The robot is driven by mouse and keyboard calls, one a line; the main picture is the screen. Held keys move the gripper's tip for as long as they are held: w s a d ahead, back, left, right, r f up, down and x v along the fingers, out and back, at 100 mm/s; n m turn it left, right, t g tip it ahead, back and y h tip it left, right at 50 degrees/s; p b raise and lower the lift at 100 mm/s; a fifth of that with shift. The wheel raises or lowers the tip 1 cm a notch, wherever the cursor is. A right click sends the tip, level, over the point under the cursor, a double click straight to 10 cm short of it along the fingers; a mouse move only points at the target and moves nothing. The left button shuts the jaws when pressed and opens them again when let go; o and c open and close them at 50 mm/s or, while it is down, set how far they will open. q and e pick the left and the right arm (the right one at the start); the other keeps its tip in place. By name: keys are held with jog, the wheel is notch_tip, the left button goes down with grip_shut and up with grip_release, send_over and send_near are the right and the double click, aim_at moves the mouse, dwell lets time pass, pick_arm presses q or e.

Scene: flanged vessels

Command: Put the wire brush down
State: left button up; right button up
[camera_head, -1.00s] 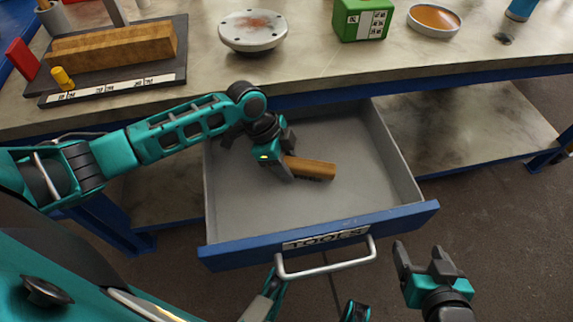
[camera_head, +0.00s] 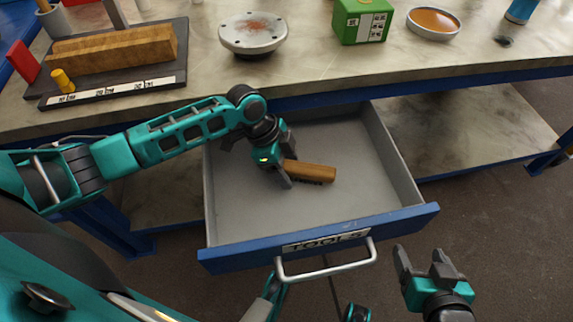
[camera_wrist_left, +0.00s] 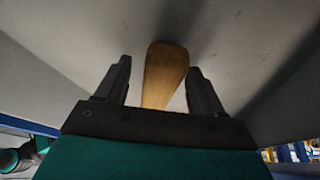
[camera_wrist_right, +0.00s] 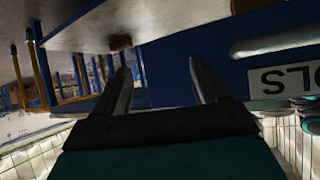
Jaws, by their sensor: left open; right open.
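The wire brush (camera_head: 312,171) has a wooden body and lies in the open drawer (camera_head: 245,205), its bristle side partly visible. Its wooden handle also shows in the left wrist view (camera_wrist_left: 165,75), between the two fingers with gaps on both sides. My left gripper (camera_head: 285,178) is open around the handle end, low inside the drawer; part of the brush is hidden by it. My right gripper (camera_head: 424,262) is open and empty, in front of the drawer at its right; it also shows empty in the right wrist view (camera_wrist_right: 162,85).
The drawer front has a metal handle (camera_head: 327,262) and a TOOLS label (camera_head: 325,240). On the bench above are a flanged disc (camera_head: 253,35), a green box (camera_head: 362,20), a bowl of orange material (camera_head: 434,20) and a dark tray with wooden blocks (camera_head: 115,50). The drawer floor around the brush is clear.

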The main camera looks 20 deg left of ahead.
pick_arm(q)
jog(key=p+v, duration=0.3)
jog(key=v, duration=0.9)
pick_arm(e)
notch_tip(320, 180, up, 4)
jog(key=shift+f, duration=0.25)
pick_arm(q)
jog(key=shift+s+d+f+p, duration=0.1)
jog(key=shift+d+f+p, duration=0.1)
jog(key=shift+d+p, duration=0.3)
jog(key=s+d+f+n+t+h+p, duration=0.1)
jog(key=s+d+n+t+p, duration=0.2)
jog(key=d+n+t+p, duration=0.35)
jog(key=s+a+r+n+t+y+p, duration=0.1)
jog(key=s+a+n+t+y+p, duration=0.2)
jog(key=s+n, duration=0.3)
jog(key=shift+s+a+r+p, duration=0.4)
jog(key=shift+s+a, duration=0.35)
jog(key=shift+s, duration=0.2)
pick_arm(e)
notch_tip(320, 180, up, 7)
jog(key=s+d+h, duration=0.1)
jog(key=d, duration=0.2)
jog(key=shift+s, duration=0.2)
pick_arm(q)
jog(key=shift+n+t, duration=0.25)
jog(key=shift+c, duration=0.2)
pick_arm(e)
jog(key=shift+s+a+f, duration=0.1)
jog(key=shift+c, duration=0.2)
